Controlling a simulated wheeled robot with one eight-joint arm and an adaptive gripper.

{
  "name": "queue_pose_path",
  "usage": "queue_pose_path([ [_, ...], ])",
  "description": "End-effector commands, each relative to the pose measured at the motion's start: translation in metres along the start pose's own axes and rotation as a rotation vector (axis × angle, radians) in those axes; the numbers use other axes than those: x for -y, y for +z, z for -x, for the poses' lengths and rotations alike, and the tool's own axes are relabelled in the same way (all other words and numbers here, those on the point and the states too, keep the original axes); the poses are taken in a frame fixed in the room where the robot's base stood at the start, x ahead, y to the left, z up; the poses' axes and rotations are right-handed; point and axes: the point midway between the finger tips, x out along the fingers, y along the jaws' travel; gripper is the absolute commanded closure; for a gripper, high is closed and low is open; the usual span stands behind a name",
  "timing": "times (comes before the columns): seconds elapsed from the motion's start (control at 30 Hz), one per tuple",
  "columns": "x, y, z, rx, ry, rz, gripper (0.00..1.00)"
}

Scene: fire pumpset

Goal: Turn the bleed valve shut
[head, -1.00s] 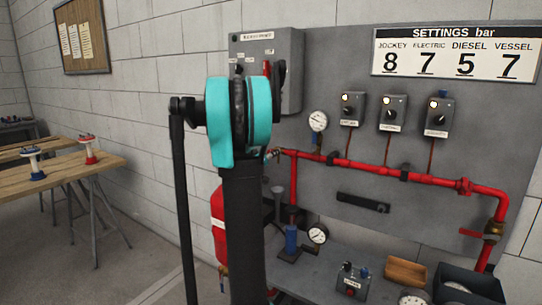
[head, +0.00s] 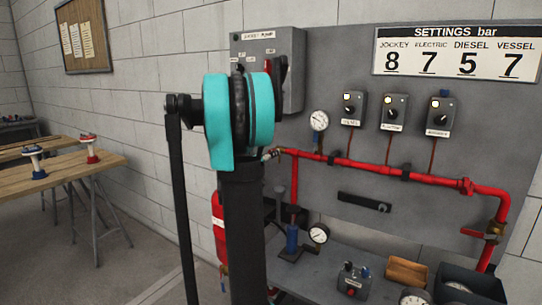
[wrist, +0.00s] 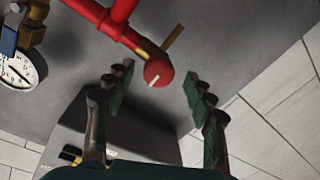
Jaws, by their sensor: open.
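The red pipe's left end fitting (head: 269,154) shows in the head view just right of my arm, partly hidden by it. In the wrist view this end shows as a round red cap (wrist: 158,73) with a white mark and a brass-coloured lever (wrist: 173,39) slanting out beside it. It looks like the bleed valve, but no label shows. My gripper (wrist: 158,84) is open in the wrist view, with one finger on each side of the cap and apparently not touching it. In the head view the gripper is hidden behind my arm.
A pressure gauge (wrist: 20,68) with a blue-handled fitting is left of the fingers. A grey control box (head: 268,70) hangs above the pipe. A brass valve with red lever (head: 475,234) is at the right. The bench (head: 325,263) below holds gauges and boxes.

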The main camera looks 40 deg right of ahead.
Motion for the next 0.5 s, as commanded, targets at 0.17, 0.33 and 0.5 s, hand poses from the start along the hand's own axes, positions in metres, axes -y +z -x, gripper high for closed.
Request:
queue_pose_path([
  [0.17, 0.001, -0.001, 0.039, -0.001, -0.003, 0.000, 0.45],
  [0.33, 0.002, -0.001, 0.068, -0.002, -0.004, 0.001, 0.45],
  [0.5, 0.002, -0.001, 0.084, -0.001, -0.003, 0.001, 0.45],
])
